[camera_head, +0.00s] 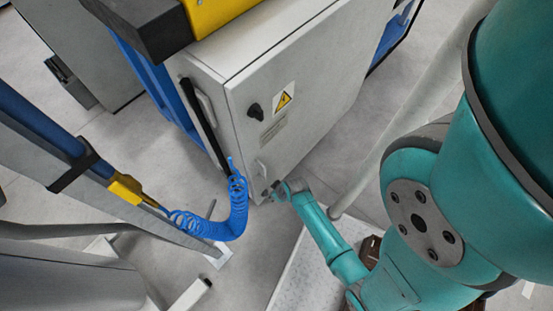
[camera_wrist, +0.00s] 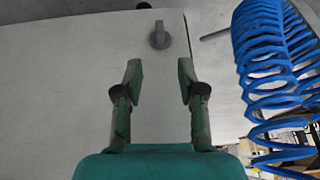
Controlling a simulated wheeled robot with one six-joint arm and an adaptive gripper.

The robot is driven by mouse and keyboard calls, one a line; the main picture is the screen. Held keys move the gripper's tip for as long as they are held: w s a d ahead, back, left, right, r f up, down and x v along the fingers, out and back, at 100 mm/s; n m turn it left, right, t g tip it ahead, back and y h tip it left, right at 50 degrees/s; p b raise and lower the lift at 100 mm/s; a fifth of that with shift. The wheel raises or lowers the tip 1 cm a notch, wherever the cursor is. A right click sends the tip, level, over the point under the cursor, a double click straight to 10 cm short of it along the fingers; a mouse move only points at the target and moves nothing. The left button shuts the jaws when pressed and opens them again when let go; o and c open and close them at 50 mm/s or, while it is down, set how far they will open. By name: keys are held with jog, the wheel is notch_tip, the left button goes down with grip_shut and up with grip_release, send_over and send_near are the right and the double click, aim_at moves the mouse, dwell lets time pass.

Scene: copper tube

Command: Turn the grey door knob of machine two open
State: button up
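The grey door knob (camera_wrist: 160,37) is on the pale cabinet door (camera_wrist: 90,60), near the top middle of the wrist view. My gripper (camera_wrist: 160,78) is open and empty, with its two fingers spread to either side of the knob's line. The knob shows beyond the fingertips and apart from them. In the head view my gripper (camera_head: 278,189) is at the lower part of the white cabinet (camera_head: 310,85). There I cannot clearly make out the grey knob near the fingers.
Grey floor lies around.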

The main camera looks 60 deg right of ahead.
jog(key=shift+v, duration=1.05)
jog(key=s+a+r+n+t+h, duration=0.1)
jog(key=s+a+r+t, duration=0.35)
jog(key=r, duration=0.75)
jog(key=s+a+r+n+t, duration=0.1)
jog(key=s+a+r+t, duration=0.1)
jog(key=s+a+r, duration=0.6)
jog(key=a+r+t+y, duration=0.1)
jog(key=a+r+t, duration=0.1)
jog(key=r, duration=0.8)
jog(key=a+r+n+t+y, duration=0.1)
jog(key=a+r+t, duration=0.1)
jog(key=r, duration=0.9)
jog(key=shift+s+r, duration=0.15)
jog(key=shift+s, duration=0.25)
jog(key=shift+d, duration=0.1)
